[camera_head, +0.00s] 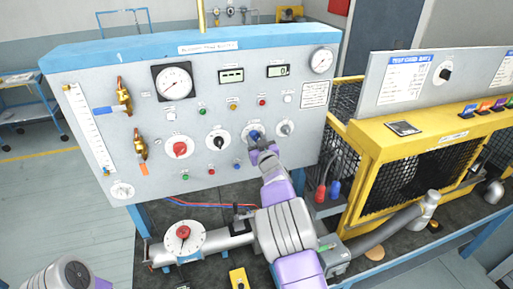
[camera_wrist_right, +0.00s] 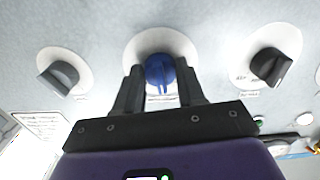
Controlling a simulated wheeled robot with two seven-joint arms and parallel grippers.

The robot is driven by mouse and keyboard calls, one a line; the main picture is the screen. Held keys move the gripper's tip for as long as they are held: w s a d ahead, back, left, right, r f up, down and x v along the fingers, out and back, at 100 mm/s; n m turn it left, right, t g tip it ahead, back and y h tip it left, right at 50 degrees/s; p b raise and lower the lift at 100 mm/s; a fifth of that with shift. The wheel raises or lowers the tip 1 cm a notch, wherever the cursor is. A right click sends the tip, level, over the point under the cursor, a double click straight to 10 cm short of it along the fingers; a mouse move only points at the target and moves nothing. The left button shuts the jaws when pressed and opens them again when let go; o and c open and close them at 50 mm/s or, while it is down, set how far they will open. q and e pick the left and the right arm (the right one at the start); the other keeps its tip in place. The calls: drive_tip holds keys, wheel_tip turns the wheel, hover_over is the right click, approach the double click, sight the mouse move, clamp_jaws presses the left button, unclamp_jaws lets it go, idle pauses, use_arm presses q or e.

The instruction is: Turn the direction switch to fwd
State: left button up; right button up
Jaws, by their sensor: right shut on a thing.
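A blue rotary knob (camera_head: 254,134) sits on a round white plate in the upright panel (camera_head: 215,112), and I take it as the direction switch, though its label is too small to read. My right gripper (camera_head: 262,150) reaches up to it from below. In the right wrist view the blue knob (camera_wrist_right: 160,72) is between the two dark fingertips of my right gripper (camera_wrist_right: 160,82), which is shut on it. The pointer of the knob points down in that view. The plate markings are mostly hidden or blurred. My left gripper does not show.
A black knob (camera_head: 218,140) and a grey knob (camera_head: 285,128) flank the blue one closely. A red knob (camera_head: 180,149), small buttons, gauges and brass valves (camera_head: 124,96) are elsewhere on the panel. A yellow caged unit (camera_head: 420,150) stands at right. Pipework lies below.

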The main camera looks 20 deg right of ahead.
drive_tip(key=n+b, duration=0.4)
drive_tip(key=b, duration=0.3)
drive_tip(key=shift+f, duration=0.1)
drive_tip(key=shift+n+b, duration=1.6)
drive_tip(key=shift+n, duration=0.2)
drive_tip(key=shift+r, duration=0.2)
drive_tip(key=o, duration=1)
drive_tip(key=shift+o, duration=0.2)
drive_tip(key=s+b, duration=0.2)
drive_tip(key=s, duration=0.5)
drive_tip(key=shift+s+d, duration=0.15)
drive_tip(key=shift+s, duration=0.15)
